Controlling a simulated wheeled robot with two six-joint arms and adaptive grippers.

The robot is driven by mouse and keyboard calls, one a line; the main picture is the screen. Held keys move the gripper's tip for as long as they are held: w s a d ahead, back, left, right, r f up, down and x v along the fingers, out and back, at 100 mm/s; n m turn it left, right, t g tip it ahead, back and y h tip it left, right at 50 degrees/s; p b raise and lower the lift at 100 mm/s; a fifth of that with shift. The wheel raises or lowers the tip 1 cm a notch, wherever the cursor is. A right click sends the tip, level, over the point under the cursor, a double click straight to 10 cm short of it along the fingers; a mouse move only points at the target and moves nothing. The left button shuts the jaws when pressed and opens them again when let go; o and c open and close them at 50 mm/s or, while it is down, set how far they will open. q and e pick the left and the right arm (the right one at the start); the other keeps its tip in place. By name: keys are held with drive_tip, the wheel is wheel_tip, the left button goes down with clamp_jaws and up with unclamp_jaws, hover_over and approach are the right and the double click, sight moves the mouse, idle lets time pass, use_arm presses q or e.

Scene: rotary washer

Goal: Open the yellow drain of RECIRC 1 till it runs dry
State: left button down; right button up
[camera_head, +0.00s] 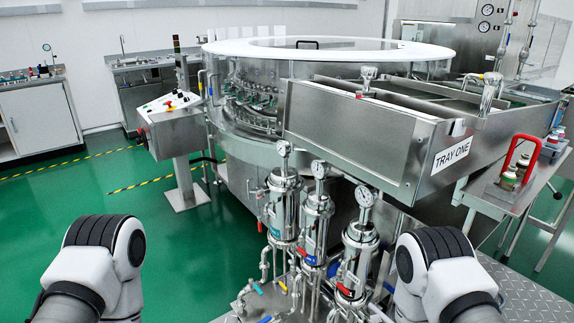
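Three steel filter housings with dial gauges stand in front of the washer: the left housing (283,205), the middle housing (317,222) and the right housing (358,255). Their small labels cannot be read, so I cannot tell which is RECIRC 1. My two arms reach in at the lower left and lower right corners, apart from the housings. Neither gripper is in view.
Red handles (346,291) and blue handles (265,319) sit on the pipes nearby. The round washer (245,90) and the TRAY ONE trough (390,150) stand behind. A control pedestal (175,130) stands left. A bottle cart (490,190) stands right. Green floor (200,260) is clear at left.

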use_arm(q)
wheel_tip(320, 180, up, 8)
drive_tip(key=p, duration=0.4)
drive_tip(key=shift+p, duration=0.4)
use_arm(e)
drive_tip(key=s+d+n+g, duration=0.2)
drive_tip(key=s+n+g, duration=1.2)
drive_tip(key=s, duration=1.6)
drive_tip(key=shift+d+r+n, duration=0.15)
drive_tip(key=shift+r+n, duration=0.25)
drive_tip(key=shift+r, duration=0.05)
